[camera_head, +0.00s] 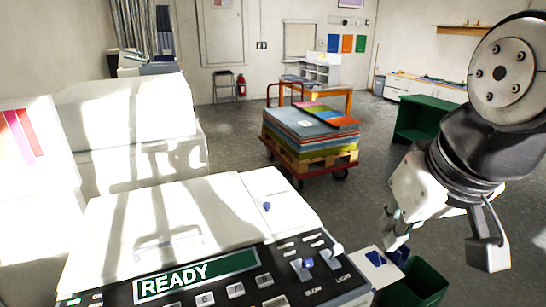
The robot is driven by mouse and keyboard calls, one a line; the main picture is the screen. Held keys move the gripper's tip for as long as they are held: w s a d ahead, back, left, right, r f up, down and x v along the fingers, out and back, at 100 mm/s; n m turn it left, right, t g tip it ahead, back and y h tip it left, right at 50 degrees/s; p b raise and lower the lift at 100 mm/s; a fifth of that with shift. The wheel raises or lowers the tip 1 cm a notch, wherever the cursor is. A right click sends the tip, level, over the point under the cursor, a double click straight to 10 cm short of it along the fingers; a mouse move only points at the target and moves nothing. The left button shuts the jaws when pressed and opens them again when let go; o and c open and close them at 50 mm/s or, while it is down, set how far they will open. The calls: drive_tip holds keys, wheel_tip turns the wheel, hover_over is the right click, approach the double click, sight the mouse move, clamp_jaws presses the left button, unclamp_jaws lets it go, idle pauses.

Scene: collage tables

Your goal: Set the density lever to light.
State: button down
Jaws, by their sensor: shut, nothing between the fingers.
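The machine's control panel (225,280) is at the bottom, with a green READY display (198,274). At its right end is a lever area with a blue-tipped knob (308,263) standing above small printed labels. The right label (343,278) seems to read LIGHT; the left one is too small to read surely. A pale round knob (338,248) sits nearby at the panel's right edge. I cannot tell which setting the lever is at. My gripper (397,243) hangs right of the panel, shut and empty, apart from the knobs; part of it is hard to make out.
A green bin (424,281) and a white tray with a blue mark (379,260) are beside the panel, under my gripper. The machine's white lid (170,222) lies left. A pallet cart of coloured sheets (310,150) stands behind.

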drive_tip(key=n+g+b, duration=0.1)
drive_tip(key=g+b, duration=0.1)
drive_tip(key=b, duration=0.1)
hover_over(334, 254)
drive_tip(key=s, duration=0.7)
wheel_tip(334, 254, down, 3)
drive_tip(key=w+f+n+g+b, duration=0.1)
drive_tip(key=w+f, duration=0.4)
drive_tip(key=w, duration=0.2)
drive_tip(key=w+f+n+g+b, duration=0.1)
drive_tip(key=w+f+b, duration=0.1)
drive_tip(key=w+f, duration=0.4)
drive_tip(key=shift+s+d+f+p, duration=0.1)
drive_tip(key=shift+s+f+p, duration=0.2)
drive_tip(key=shift+f, duration=1.3)
drive_tip(key=shift+s+f+p, duration=0.2)
drive_tip(key=shift+f+p, duration=0.15)
drive_tip(key=shift+f, duration=1.3)
drive_tip(key=shift+s+d+f+p, duration=0.1)
drive_tip(key=shift+s+f+p, duration=0.2)
drive_tip(key=shift+f, duration=1.3)
